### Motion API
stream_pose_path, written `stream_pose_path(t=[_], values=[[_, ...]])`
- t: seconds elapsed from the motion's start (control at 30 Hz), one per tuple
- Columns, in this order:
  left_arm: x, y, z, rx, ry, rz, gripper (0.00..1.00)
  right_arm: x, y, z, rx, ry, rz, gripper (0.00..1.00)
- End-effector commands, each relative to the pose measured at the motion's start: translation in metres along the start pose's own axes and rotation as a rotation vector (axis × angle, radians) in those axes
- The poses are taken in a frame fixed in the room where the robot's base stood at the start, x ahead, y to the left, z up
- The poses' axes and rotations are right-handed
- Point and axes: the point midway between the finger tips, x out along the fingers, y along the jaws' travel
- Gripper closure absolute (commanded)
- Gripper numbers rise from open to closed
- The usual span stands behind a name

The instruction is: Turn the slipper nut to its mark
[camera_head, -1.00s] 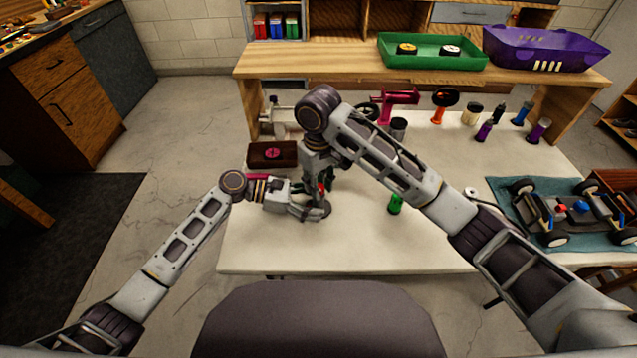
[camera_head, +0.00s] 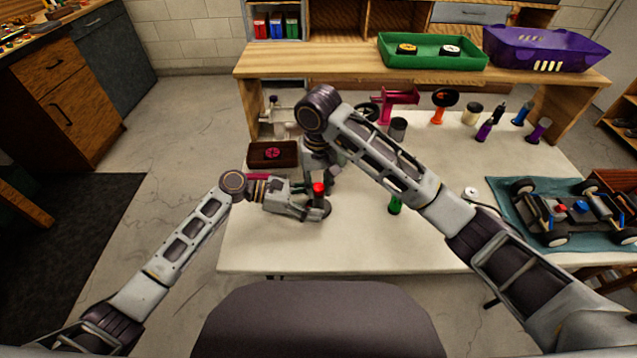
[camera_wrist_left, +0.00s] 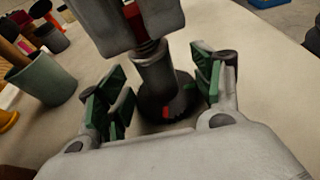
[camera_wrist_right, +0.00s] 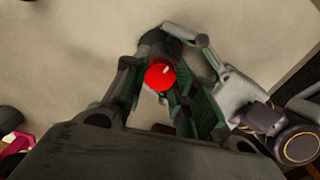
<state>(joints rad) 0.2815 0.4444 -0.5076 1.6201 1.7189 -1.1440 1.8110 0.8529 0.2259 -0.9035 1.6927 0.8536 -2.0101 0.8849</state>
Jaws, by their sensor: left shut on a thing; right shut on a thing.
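The red slipper nut (camera_head: 319,188) stands on top of a grey post (camera_wrist_left: 153,80) that rises from a dark round base (camera_wrist_left: 170,105). Red and green marks show on the base in the left wrist view. A small pale mark shows on the nut's (camera_wrist_right: 160,76) top in the right wrist view. My left gripper (camera_head: 314,212) is shut on the slipper unit low down, with green pads either side of it. My right gripper (camera_wrist_right: 162,95) comes from above and is shut on the nut. Its contact with the nut is partly hidden in the head view.
A brown box (camera_head: 273,154) lies behind my left gripper. A green bottle (camera_head: 395,204) stands to the right. The car (camera_head: 575,210) sits on a teal mat at the far right. Several bottles and a pink stand (camera_head: 398,95) are behind. The white tabletop's front is clear.

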Motion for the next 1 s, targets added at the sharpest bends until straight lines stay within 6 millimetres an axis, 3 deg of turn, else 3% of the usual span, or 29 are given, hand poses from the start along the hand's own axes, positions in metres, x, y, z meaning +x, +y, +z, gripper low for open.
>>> stream_pose_path(t=[0.3, 0.33, 0.5, 1.0], values=[[0.0002, -0.0003, -0.0007, -0.001, 0.001, -0.001, 0.55, -0.0007, -0.0002, -0.0003, 0.000, 0.002, -0.001, 0.96], [0.0002, -0.0003, -0.0007, -0.001, 0.001, -0.001, 0.55, -0.0007, -0.0002, -0.0003, 0.000, 0.001, -0.001, 0.69], [0.0002, -0.0003, -0.0007, -0.001, 0.001, -0.001, 0.55, -0.0005, -0.0002, -0.0001, -0.001, 0.001, -0.001, 0.49], [0.0002, -0.0003, -0.0006, 0.000, 0.001, 0.000, 0.55, -0.0038, -0.0001, -0.0003, -0.001, 0.001, -0.001, 0.49]])
